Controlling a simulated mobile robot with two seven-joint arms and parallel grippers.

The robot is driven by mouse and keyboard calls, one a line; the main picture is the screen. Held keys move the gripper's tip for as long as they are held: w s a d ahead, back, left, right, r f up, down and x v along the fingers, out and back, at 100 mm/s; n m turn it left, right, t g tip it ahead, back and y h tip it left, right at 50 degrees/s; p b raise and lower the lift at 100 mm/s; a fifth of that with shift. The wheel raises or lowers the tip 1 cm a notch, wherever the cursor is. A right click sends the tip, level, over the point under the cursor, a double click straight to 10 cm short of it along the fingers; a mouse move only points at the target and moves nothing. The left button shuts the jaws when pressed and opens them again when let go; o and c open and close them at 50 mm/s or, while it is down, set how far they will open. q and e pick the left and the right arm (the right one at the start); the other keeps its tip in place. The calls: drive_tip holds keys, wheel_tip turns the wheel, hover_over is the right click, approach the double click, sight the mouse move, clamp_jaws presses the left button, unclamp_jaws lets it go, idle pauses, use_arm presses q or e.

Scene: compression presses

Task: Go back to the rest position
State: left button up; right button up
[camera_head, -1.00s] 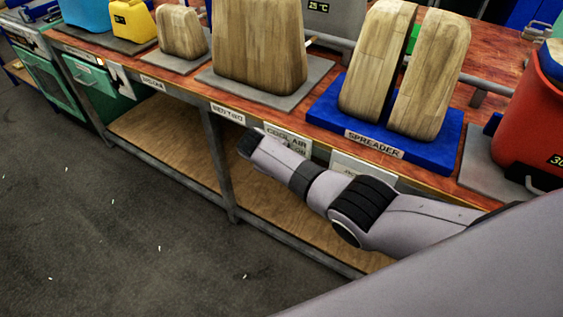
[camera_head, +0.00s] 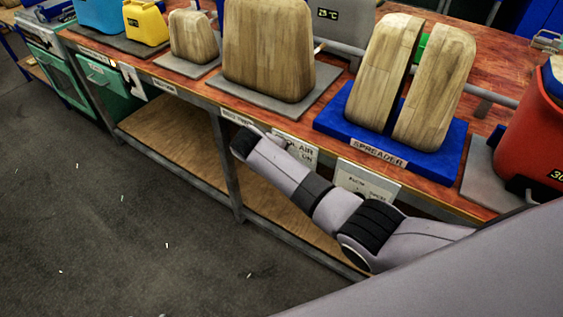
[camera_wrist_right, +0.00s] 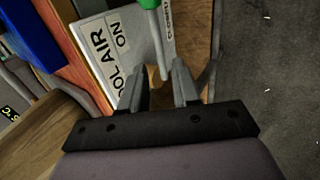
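My right arm (camera_head: 320,195) reaches in from the right in the head view, in front of the bench's front edge. Its far end is by the "COOL AIR ON" sign, and the fingers cannot be made out there. In the right wrist view my right gripper (camera_wrist_right: 159,82) has its two fingers apart with nothing held between them. My left gripper is not in view.
The "COOL AIR ON" sign (camera_wrist_right: 112,48) is close to the right fingers. The bench (camera_head: 330,108) carries wooden blocks (camera_head: 268,50), a blue spreader base (camera_head: 335,122) and a red container (camera_head: 535,135). A lower wooden shelf (camera_head: 180,140) lies under it. The grey floor (camera_head: 90,220) at left is clear.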

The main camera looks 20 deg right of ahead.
idle(0.3)
drive_tip(key=s+a+f+m+t+y, duration=0.15)
drive_tip(key=s+f+y, duration=0.35)
drive_tip(key=s+f, duration=0.75)
drive_tip(key=s+d+r+m+t+y, duration=0.1)
drive_tip(key=s+d+r+m+t, duration=0.1)
drive_tip(key=s, duration=0.5)
drive_tip(key=s+d+r+m+t+y, duration=0.1)
drive_tip(key=s+d+r+t, duration=0.1)
drive_tip(key=s+r, duration=0.3)
drive_tip(key=s+t, duration=0.1)
drive_tip(key=s, duration=0.2)
drive_tip(key=shift+d+m+y, duration=0.15)
drive_tip(key=shift+m+y, duration=0.2)
drive_tip(key=shift+y, duration=0.05)
drive_tip(key=shift+s+f, duration=0.1)
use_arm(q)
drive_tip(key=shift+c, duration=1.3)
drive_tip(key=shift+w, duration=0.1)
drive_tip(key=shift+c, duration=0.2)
